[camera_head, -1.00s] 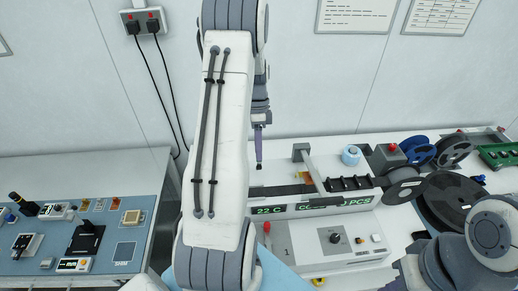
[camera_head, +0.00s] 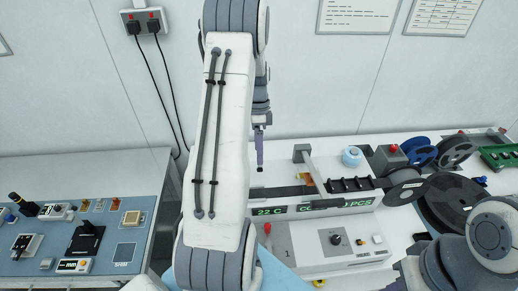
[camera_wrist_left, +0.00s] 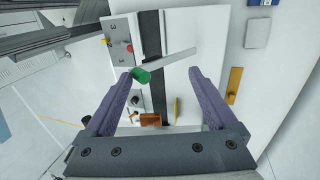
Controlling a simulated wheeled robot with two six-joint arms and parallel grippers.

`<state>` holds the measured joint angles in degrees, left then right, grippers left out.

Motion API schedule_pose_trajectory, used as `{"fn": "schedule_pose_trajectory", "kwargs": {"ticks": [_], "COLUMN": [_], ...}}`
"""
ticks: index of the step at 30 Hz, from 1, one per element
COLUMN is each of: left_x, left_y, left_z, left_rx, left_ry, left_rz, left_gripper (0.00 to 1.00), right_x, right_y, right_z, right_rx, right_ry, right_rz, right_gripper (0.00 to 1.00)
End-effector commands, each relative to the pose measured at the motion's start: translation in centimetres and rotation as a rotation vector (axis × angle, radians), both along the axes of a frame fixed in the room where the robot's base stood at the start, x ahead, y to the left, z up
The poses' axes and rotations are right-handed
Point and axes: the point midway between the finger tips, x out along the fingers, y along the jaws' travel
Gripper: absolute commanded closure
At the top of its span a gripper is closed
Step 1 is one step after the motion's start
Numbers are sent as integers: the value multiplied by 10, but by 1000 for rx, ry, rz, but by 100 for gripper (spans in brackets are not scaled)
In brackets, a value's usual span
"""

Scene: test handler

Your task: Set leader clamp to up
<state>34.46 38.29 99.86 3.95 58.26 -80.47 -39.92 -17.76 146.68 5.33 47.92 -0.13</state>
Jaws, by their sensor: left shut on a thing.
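The test handler (camera_head: 345,248) is a white machine with a green-lit display, on the right bench in the head view. A light grey lever (camera_wrist_left: 176,62) with a green knob (camera_wrist_left: 141,76) shows in the left wrist view, across a dark track; I take it for the leader clamp. My left gripper (camera_wrist_left: 160,78) has purple fingers standing well apart, with the knob near the left fingertip in the picture. In the head view the left gripper (camera_head: 259,150) hangs edge-on above the machine's left end. My right gripper is out of view.
Black and blue reels (camera_head: 420,150) stand at the right of the machine, near my right arm. A second bench (camera_head: 60,165) at the left holds a blue mat with small devices. A wall socket (camera_head: 143,20) with two cables is behind. My left arm hides the machine's left end.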

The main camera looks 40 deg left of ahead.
Motion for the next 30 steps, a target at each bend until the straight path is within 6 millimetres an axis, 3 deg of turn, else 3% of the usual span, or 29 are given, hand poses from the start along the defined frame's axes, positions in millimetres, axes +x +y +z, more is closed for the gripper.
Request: {"fn": "schedule_pose_trajectory", "kwargs": {"ticks": [12, 30], "left_x": [3, 20], "left_y": [5, 23], "left_z": [-3, 17], "left_rx": [16, 7], "left_ry": [-13, -4], "left_rz": [-6, -4], "left_gripper": [48, 48], "right_x": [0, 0], "right_y": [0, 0], "right_z": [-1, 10], "right_rx": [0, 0], "right_ry": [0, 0], "right_rz": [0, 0], "right_gripper": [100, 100]}}
